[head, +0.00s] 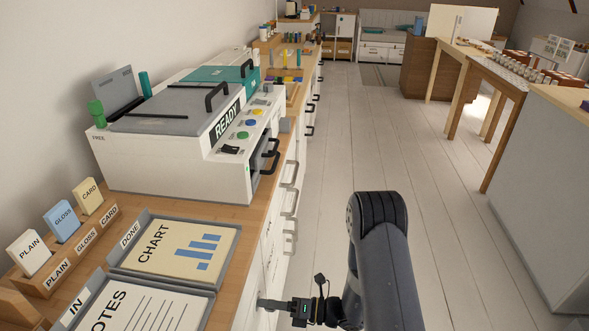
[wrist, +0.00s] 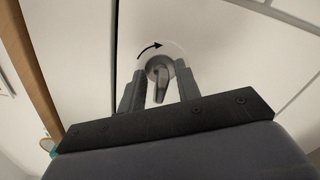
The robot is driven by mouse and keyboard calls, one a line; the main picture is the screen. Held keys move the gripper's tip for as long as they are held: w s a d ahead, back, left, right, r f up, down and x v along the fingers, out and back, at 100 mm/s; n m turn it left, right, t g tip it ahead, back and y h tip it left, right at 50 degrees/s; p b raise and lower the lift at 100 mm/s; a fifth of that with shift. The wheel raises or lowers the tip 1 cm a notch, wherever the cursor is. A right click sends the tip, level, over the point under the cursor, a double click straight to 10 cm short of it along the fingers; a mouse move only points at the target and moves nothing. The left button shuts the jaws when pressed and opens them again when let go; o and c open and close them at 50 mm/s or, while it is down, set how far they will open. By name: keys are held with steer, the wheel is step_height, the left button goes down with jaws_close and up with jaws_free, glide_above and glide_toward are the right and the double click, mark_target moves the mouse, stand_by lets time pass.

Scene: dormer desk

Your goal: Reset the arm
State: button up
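My gripper (wrist: 159,90) shows in the wrist view with its two dark fingers apart. Between and just beyond them is a grey round turn latch (wrist: 158,70) with a short lever pointing down. A curved black arrow (wrist: 150,49) is printed beside it on the white front. I see gaps between the lever and both fingers, so nothing looks gripped. Whether the fingertips touch the front is hard to tell. In the head view my arm (head: 380,250) reaches down at the bottom centre, and my gripper (head: 300,312) is low beside the white cabinet fronts, partly cut off.
The wooden counter (head: 262,205) runs along the left with a white printer marked READY (head: 185,150). A DONE tray (head: 122,268) and an IN tray (head: 70,320) lie in front. Drawer handles (head: 290,175) stick out. The plank floor (head: 400,140) is clear; a grey-sided unit (head: 550,170) stands right.

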steer(key=n+b, duration=0.3)
steer(key=n, duration=0.3)
steer(key=shift+s+f+b, duration=0.1)
steer(key=shift+b, duration=0.25)
steer(key=n+b, duration=0.4)
steer(key=n, duration=0.2)
steer(key=shift+b, duration=0.3)
steer(key=shift+s+d+r, duration=0.1)
steer(key=shift+d+r, duration=0.15)
steer(key=shift+d, duration=0.05)
steer(key=shift+d+p, duration=0.3)
steer(key=shift+d, duration=0.05)
steer(key=shift+s, duration=0.1)
